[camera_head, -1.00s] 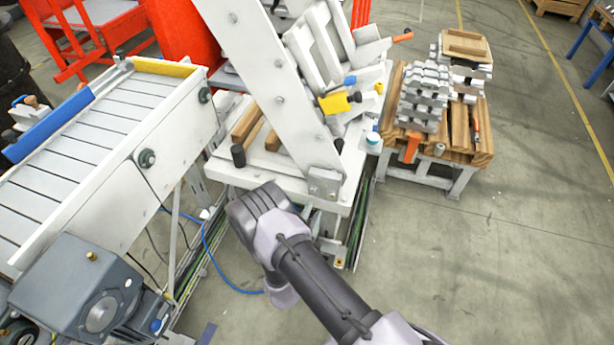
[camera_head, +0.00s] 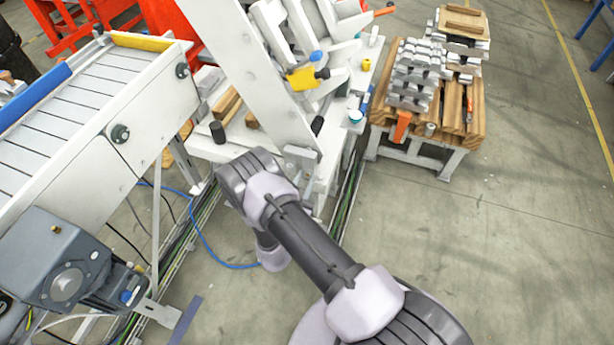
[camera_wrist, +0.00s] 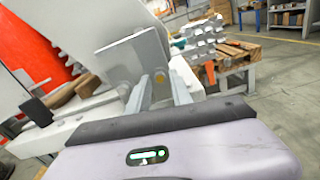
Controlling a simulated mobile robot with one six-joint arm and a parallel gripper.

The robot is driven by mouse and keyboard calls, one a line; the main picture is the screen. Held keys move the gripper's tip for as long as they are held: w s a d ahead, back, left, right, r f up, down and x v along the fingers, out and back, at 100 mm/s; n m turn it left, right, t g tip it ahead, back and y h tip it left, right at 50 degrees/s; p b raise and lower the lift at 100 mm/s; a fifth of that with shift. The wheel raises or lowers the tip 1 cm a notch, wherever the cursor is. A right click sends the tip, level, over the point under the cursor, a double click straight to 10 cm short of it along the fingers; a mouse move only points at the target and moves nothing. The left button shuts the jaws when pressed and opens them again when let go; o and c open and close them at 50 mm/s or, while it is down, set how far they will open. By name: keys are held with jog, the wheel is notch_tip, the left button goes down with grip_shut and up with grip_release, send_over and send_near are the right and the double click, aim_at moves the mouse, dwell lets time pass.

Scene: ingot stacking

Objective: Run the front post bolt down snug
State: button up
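The front post (camera_head: 255,75) is a broad white slanted plate that rises from the white machine bed. A small bracket (camera_head: 301,160) stands at its foot. A brass-coloured bolt (camera_wrist: 160,77) shows there in the wrist view, small and partly hidden, so I cannot tell how far it is seated. My gripper (camera_wrist: 160,88) points towards the post foot. Its two grey fingers appear apart, with the bolt between or just beyond their tips; I cannot tell whether they touch it.
A slatted conveyor (camera_head: 75,105) with a grey motor (camera_head: 62,262) lies left. A wooden-topped bench (camera_head: 452,115) with stacked ingots (camera_head: 415,75) stands right. A black-topped peg (camera_head: 218,132) and wooden blocks (camera_head: 228,104) are on the bed. Open floor lies at lower right.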

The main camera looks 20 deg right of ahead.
grip_shut()
jog(key=shift+m, duration=0.4)
grip_release()
jog(key=v, duration=0.5)
jog(key=shift+p, duration=0.3)
